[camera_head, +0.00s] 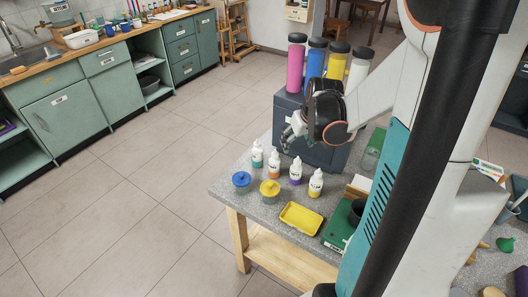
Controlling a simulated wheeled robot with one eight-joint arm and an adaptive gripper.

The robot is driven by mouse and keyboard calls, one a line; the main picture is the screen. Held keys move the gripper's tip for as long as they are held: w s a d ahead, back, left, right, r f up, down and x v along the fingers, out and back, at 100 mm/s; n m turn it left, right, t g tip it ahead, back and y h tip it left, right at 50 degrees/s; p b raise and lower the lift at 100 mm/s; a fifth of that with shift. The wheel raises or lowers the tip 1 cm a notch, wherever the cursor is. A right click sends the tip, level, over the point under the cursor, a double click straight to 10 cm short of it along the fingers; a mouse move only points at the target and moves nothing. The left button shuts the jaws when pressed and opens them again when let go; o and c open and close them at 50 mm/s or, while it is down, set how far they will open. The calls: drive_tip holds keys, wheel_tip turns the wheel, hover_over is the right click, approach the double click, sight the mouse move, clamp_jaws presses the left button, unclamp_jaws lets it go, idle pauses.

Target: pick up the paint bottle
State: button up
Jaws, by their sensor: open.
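Several small white paint bottles stand upright in a row on the grey speckled table (225,189): a teal-marked bottle (257,156), an orange-marked bottle (274,166), a purple-marked bottle (296,172) and a yellow-orange-marked bottle (316,184). Large bottles also stand behind on a dark box (322,157): pink (296,66), blue (315,62), yellow (336,64) and white (357,72). My gripper (289,137) is open and empty. It appears in front of the dark box, above the small bottles and apart from them. My wrist hides part of the large bottles' lower ends.
A blue-lidded jar (241,182) and a yellow-lidded jar (269,191) stand in front of the small bottles. A yellow tray (301,218) lies nearer, with a green board (338,232) beside it. My arm covers much of the right side. Open floor lies left.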

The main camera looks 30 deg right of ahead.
sight(298, 160)
drive_tip(key=shift+m, duration=0.3)
drive_tip(key=f+b, duration=0.1)
drive_tip(key=f, duration=0.2)
drive_tip(key=w+d+f, duration=0.1)
drive_tip(key=f, duration=0.2)
drive_tip(key=d+f+b, duration=0.1)
drive_tip(key=f, duration=0.2)
drive_tip(key=shift+w+d+f+b, duration=0.1)
drive_tip(key=shift+w+d+b, duration=0.05)
drive_tip(key=shift+b, duration=0.15)
drive_tip(key=shift+s+d+b+x, duration=0.1)
drive_tip(key=shift+b+x, duration=0.25)
drive_tip(key=shift+x, duration=0.55)
drive_tip(key=shift+s+d+b+x, duration=0.1)
drive_tip(key=shift+b+x, duration=0.25)
drive_tip(key=shift+x, duration=0.55)
drive_tip(key=shift+s+d+b+x, duration=0.15)
drive_tip(key=shift+b+x, duration=0.2)
drive_tip(key=shift+x, duration=0.55)
clamp_jaws()
